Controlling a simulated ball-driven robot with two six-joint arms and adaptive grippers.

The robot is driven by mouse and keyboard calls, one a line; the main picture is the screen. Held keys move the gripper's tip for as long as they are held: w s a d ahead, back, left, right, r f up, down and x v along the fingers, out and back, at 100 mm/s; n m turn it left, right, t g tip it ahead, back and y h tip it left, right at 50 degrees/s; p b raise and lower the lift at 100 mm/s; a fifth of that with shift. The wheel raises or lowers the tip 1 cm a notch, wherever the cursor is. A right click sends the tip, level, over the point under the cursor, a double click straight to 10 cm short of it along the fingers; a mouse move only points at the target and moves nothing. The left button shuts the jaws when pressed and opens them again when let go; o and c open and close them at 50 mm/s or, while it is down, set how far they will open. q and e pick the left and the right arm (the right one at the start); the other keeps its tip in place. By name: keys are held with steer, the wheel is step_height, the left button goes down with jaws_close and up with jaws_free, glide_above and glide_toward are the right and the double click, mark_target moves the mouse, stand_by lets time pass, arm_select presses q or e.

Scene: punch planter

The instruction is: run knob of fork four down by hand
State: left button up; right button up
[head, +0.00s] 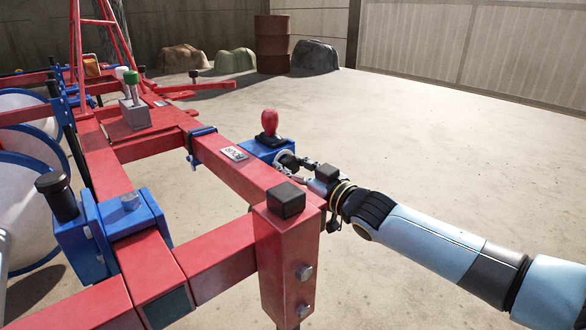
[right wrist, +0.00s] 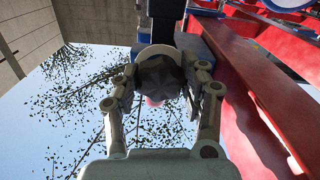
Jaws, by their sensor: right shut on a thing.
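A blue block (head: 258,149) sits on the red beam, beside a white plate (head: 233,153) whose lettering seems to read FOUR. A red handle (head: 269,121) stands on the block. A dark knob (head: 287,161) sticks out of the block's right side; in the right wrist view it is a dark, faceted knob (right wrist: 163,74) in front of a pale ring. My right gripper (head: 297,166) reaches it from the right and is shut on it, a finger on each side in the right wrist view (right wrist: 163,88). The gripper partly hides the knob. My left gripper is out of view.
A red post (head: 287,250) with a black cap stands close in front of my right gripper. Red beams (head: 215,268) and a blue clamp (head: 130,203) fill the left. Concrete floor (head: 430,140) is clear to the right; a rusty barrel (head: 272,45) and rocks stand behind.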

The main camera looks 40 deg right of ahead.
steer(key=m, duration=0.3)
steer(key=shift+f+p, duration=0.1)
steer(key=shift+p, duration=0.2)
steer(key=o, duration=1.2)
steer(key=shift+s, duration=0.1)
steer(key=s, duration=1.2)
steer(key=shift+d, duration=0.45)
steer(key=s, duration=1.2)
steer(key=shift+d, duration=0.45)
